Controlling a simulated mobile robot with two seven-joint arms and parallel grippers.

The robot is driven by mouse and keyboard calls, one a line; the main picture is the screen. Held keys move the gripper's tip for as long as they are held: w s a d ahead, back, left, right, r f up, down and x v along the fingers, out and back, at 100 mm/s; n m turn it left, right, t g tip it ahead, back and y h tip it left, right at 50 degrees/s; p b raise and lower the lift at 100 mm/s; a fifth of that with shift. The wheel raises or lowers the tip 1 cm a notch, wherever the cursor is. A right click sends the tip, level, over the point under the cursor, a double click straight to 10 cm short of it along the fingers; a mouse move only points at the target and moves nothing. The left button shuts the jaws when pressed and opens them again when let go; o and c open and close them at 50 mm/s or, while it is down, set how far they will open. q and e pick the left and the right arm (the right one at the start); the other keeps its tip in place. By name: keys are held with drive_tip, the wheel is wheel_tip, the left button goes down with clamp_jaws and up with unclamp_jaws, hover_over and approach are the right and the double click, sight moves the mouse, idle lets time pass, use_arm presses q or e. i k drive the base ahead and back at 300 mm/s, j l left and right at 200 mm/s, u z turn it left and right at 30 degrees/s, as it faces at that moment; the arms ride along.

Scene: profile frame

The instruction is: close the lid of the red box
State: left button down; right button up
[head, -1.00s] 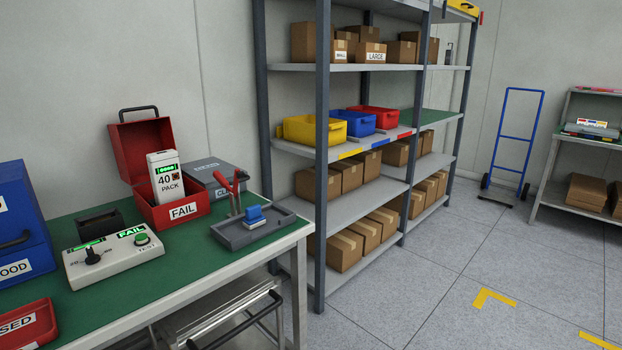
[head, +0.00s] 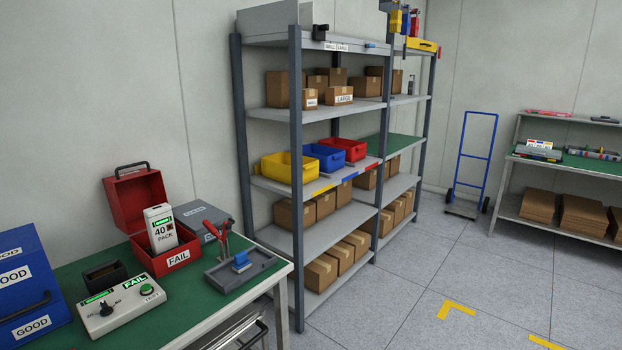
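The red box (head: 172,260) labelled FAIL stands on the green-topped workbench (head: 73,271) at the left. Its lid (head: 137,200), with a dark handle on top, is raised upright at the back. A white pack (head: 160,229) marked 40 PACK stands inside, sticking up well above the box's front wall. Neither of my grippers shows in the head view.
A blue GOOD box (head: 27,271), a white tester (head: 121,304) reading FAIL, a grey tray (head: 240,268) with tools and a grey case (head: 200,215) surround the red box. A shelf rack (head: 297,180) stands right of the bench.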

sight(130, 193)
drive_tip(key=i+l+u, duration=0.2)
drive_tip(key=i+l, duration=0.5)
drive_tip(key=i+l+u, duration=0.15)
drive_tip(key=i+l, duration=0.55)
drive_tip(key=l, duration=0.15)
